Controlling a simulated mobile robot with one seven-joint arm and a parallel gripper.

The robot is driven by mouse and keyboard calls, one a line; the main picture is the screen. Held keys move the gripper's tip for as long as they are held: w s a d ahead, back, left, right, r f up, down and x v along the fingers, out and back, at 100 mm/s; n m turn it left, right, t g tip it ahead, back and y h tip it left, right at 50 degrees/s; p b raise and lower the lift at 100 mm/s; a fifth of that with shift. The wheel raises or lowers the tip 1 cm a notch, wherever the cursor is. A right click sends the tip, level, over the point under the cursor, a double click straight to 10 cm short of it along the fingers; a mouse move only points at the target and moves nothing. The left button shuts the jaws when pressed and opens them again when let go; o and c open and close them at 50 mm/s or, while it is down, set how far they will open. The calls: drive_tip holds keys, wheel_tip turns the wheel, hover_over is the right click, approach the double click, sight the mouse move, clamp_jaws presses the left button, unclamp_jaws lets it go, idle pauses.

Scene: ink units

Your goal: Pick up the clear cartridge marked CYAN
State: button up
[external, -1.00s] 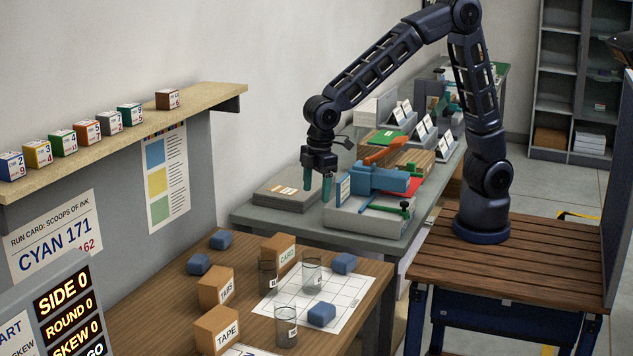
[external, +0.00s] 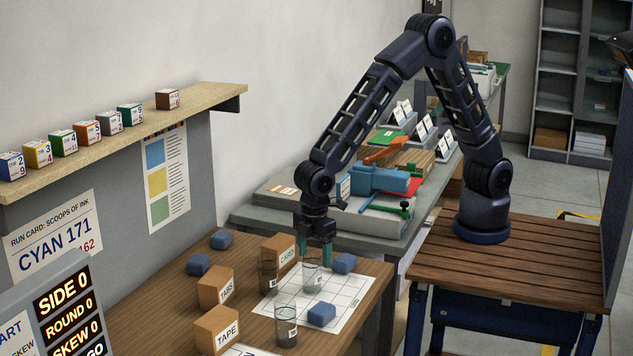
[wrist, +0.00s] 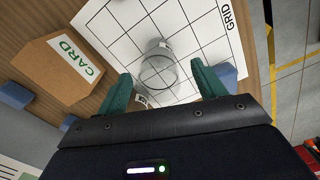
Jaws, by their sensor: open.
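Three clear cartridges stand upright on the wooden table: one (external: 312,279) on the grid sheet, one (external: 268,280) to its left by the CARD box, and one (external: 286,330) nearer the front. Their small labels are too small to read, so I cannot tell which is marked CYAN. My gripper (external: 314,250) points down with teal fingers open above the grid-sheet cartridge. In the wrist view, a clear cartridge (wrist: 158,70) appears ahead of and between the open fingers (wrist: 163,88). I cannot tell whether the fingers touch it.
The CARD box (external: 279,250) stands close behind the left cartridge. TABS (external: 214,287) and TAPE (external: 216,330) boxes stand left. Blue blocks lie around, one (external: 344,263) right of my gripper and one (external: 321,314) on the grid sheet (external: 350,293). A grey bench with tools is behind.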

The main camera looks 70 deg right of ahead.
sight(312, 269)
drive_tip(key=shift+w+a+f, duration=0.15)
drive_tip(key=shift+f, duration=1.25)
drive_tip(key=shift+w+a+f, duration=0.1)
drive_tip(key=shift+w+f, duration=0.05)
drive_tip(key=shift+f, duration=1.2)
drive_tip(key=c, duration=1.1)
drive_tip(key=shift+r, duration=0.15)
